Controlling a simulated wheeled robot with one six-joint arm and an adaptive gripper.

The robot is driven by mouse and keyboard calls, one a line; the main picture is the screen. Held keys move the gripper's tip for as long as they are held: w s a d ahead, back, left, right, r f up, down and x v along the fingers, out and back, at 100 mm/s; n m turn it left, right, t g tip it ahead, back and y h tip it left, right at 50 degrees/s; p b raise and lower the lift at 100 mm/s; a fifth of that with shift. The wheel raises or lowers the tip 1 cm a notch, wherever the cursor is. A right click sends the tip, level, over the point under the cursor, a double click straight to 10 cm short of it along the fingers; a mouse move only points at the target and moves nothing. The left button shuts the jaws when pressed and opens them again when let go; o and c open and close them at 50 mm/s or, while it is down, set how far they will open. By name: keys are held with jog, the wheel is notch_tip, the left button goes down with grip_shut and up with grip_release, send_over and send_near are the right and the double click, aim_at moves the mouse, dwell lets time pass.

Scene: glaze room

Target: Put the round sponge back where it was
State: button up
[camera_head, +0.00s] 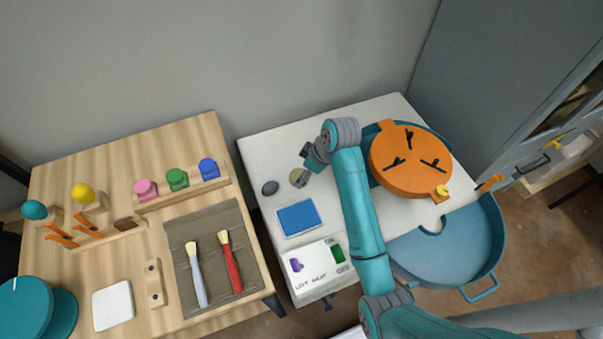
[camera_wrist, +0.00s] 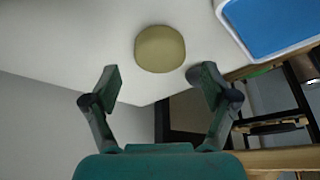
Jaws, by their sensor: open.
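The round sponge (camera_head: 297,179) is a dull yellow disc on the white table, just beyond the end of my arm. In the wrist view the sponge (camera_wrist: 160,48) lies in front of my gripper (camera_wrist: 158,77), roughly centred between the spread fingers and a little past their tips. My gripper is open and empty.
A blue pad in a white tray (camera_head: 298,218) is nearer. An orange round device (camera_head: 411,162) and a blue basin (camera_head: 450,245) stand right. A wooden table (camera_head: 130,205) holds brushes, knobs and tools.

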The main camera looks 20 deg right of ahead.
jog(key=v, duration=0.9)
jog(key=shift+s, duration=0.1)
